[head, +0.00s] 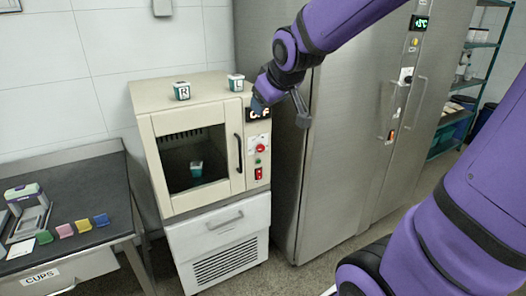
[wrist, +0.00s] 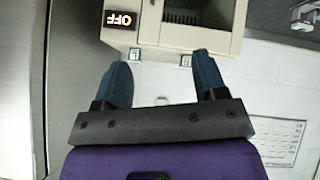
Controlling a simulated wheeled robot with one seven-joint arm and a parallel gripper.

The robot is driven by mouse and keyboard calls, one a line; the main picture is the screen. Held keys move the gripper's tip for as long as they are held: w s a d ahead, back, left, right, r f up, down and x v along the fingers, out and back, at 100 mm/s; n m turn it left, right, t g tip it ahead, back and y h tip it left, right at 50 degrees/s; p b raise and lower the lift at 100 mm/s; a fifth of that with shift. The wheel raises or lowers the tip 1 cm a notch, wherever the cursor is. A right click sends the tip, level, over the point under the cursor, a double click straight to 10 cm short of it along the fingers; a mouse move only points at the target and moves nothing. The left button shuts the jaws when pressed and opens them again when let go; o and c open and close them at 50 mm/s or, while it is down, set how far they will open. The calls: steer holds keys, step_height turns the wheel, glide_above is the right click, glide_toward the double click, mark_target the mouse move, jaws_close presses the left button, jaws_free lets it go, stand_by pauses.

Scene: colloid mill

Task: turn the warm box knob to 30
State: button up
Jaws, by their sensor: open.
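The warm box (head: 156,92) is a cream cabinet with a dark window. Its front panel on the right has a display (head: 262,114) reading OFF, partly covered by my gripper; it also shows in the wrist view (wrist: 123,19). Below it is a red knob (head: 260,148) on a pale dial plate; its pointer setting is too small to read. The knob is not visible in the wrist view. My gripper (head: 257,103) is in front of the panel's upper part, above the knob. In the wrist view its two blue fingers (wrist: 165,72) are apart with nothing between them.
Cups marked R (head: 182,92) and L (head: 236,83) stand on the box; another cup (head: 196,169) is inside. A red switch (head: 258,173) sits below the knob. A steel cabinet (head: 335,150) stands close on the right, a dark-topped table (head: 95,190) on the left.

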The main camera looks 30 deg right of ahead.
steer(key=w+d+f+n+t, duration=0.2)
steer(key=w+d+f, duration=0.45)
steer(key=w, duration=0.35)
steer(key=w+d+f+n+t, duration=0.2)
steer(key=w+d+f, duration=0.3)
steer(key=w+f, duration=0.3)
steer(key=n+t+y, duration=0.2)
steer(key=n+t, duration=0.1)
steer(key=t, duration=0.2)
glide_toward(262, 149)
steer(key=w, duration=0.9)
steer(key=shift+w+a+f, duration=0.1)
steer(key=c, duration=0.9)
